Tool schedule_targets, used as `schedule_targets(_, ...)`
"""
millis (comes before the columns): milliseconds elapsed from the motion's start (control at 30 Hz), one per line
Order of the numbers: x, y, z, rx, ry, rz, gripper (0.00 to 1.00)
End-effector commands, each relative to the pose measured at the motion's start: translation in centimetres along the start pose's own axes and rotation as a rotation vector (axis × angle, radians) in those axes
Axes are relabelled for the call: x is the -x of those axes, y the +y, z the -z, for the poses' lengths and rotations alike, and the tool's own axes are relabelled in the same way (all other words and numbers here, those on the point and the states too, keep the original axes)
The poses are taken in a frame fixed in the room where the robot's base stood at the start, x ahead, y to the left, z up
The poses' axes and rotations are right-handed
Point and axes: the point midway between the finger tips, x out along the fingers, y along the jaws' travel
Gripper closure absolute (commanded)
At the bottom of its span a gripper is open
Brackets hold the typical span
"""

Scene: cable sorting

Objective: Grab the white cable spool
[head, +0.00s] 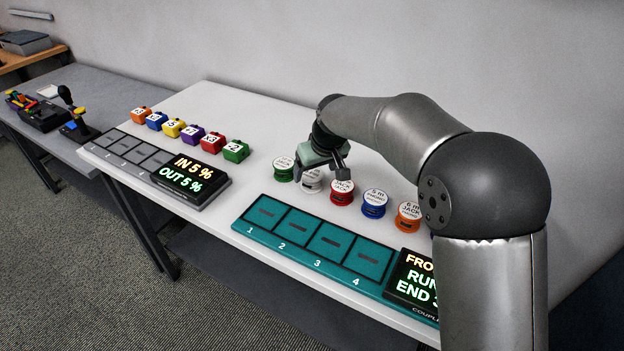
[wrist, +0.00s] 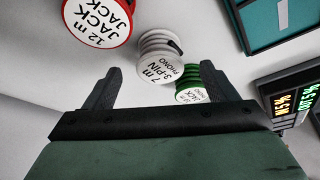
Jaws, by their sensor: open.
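The white cable spool (head: 313,181) stands upright on the white table between a green spool (head: 284,168) and a red spool (head: 342,192). In the wrist view the white spool (wrist: 158,62) has a round label reading "7 m 3-PIN PHONO". My gripper (head: 325,160) is above and just behind the white spool, partly covering it in the head view. In the wrist view my gripper (wrist: 160,88) is open, its two fingers apart with the white spool seen beyond and between them. Nothing is held. The green spool (wrist: 191,88) shows near the right finger, the red spool (wrist: 98,18) at the upper left.
A blue spool (head: 374,203) and an orange spool (head: 408,216) continue the row to the right. A teal tray (head: 262,236) with numbered slots lies in front, beside a lit display (head: 415,277). Several coloured blocks (head: 188,133) stand at the left.

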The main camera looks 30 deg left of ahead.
Motion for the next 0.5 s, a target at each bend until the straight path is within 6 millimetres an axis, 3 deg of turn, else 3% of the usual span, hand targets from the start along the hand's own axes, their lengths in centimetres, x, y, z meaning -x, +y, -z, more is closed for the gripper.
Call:
schedule_targets(300, -4.3, 0.0, 0.3, 0.0, -0.002, 0.001, 0.21)
schedule_targets(500, -5.1, 0.1, 0.3, 0.0, -0.001, 0.0, 0.21)
